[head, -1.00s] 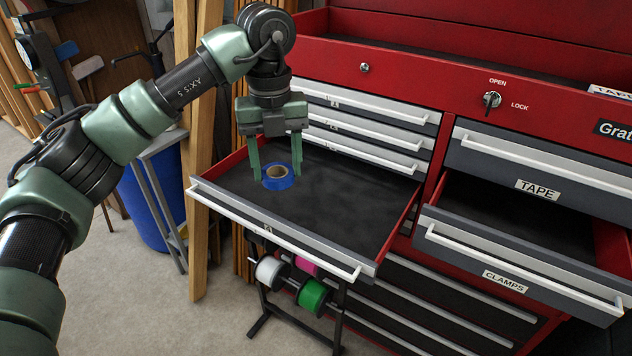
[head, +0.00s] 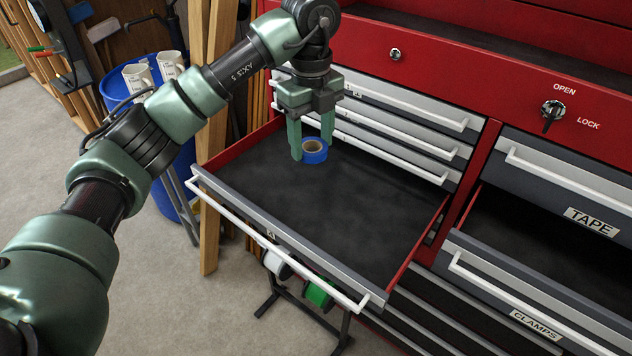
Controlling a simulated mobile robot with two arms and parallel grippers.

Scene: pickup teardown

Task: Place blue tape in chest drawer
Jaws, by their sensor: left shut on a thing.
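A roll of blue tape (head: 314,154) with a tan core is held between the fingers of my left gripper (head: 311,148). The gripper points down over the back left of an open chest drawer (head: 340,212) with a dark lining. The roll looks slightly raised, but I cannot tell whether it clears the lining. On the right, the drawer labelled TAPE (head: 555,185) is shut. Below it, the drawer labelled CLAMPS (head: 540,295) is pulled open, and its visible lining is bare. My right gripper is not in view.
The red tool chest (head: 450,75) fills the right side. Shut drawers (head: 400,118) sit above the open left drawer. A wooden post (head: 212,150) and a blue bin (head: 160,165) with mugs stand at left. Spools (head: 318,295) hang below the drawer.

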